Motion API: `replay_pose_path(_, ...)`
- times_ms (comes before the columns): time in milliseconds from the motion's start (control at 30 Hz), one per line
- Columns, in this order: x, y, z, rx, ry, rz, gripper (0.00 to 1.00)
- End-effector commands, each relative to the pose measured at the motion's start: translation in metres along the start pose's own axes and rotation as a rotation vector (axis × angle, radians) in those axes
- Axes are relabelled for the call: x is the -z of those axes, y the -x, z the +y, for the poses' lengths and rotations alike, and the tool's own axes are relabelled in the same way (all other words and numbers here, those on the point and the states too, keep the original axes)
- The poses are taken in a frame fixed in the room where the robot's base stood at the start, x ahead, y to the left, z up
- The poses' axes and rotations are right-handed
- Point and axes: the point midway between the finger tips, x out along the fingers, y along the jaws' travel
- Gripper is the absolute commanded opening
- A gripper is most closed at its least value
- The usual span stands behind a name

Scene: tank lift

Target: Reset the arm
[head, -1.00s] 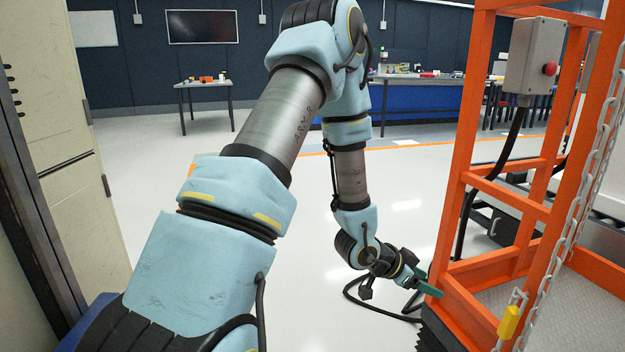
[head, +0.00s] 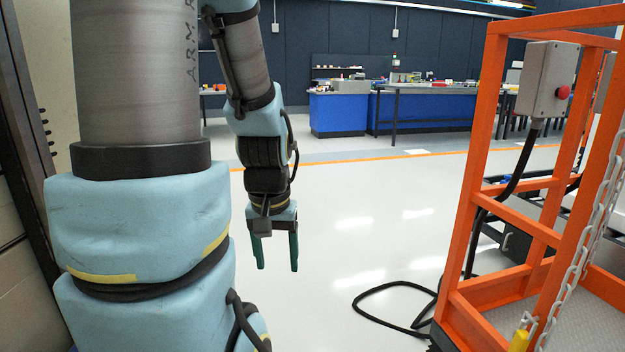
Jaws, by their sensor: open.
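My arm stands on the left side of the head view, its large pale-blue and grey links close to the camera. My gripper (head: 276,266) hangs from the far links, left of the picture's middle, pointing down. Its two green fingers are apart with nothing between them. It is clear of the orange lift frame (head: 471,190), which stands well to its right. The floor shows beneath the fingers.
The lift frame carries a grey control box (head: 543,82) with a red button, a chain (head: 589,210) and a yellow latch (head: 519,340). A black cable (head: 385,290) loops on the floor beside it. Blue workbenches (head: 338,113) stand far back. Open floor lies between.

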Motion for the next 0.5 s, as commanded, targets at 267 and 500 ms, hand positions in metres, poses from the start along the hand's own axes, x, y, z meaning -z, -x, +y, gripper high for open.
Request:
replay_pose_path(267,0.012,0.083,0.001,0.0,-0.003,0.001,0.67)
replay_pose_path(500,0.022,0.152,0.001,0.001,-0.004,0.001,0.67)
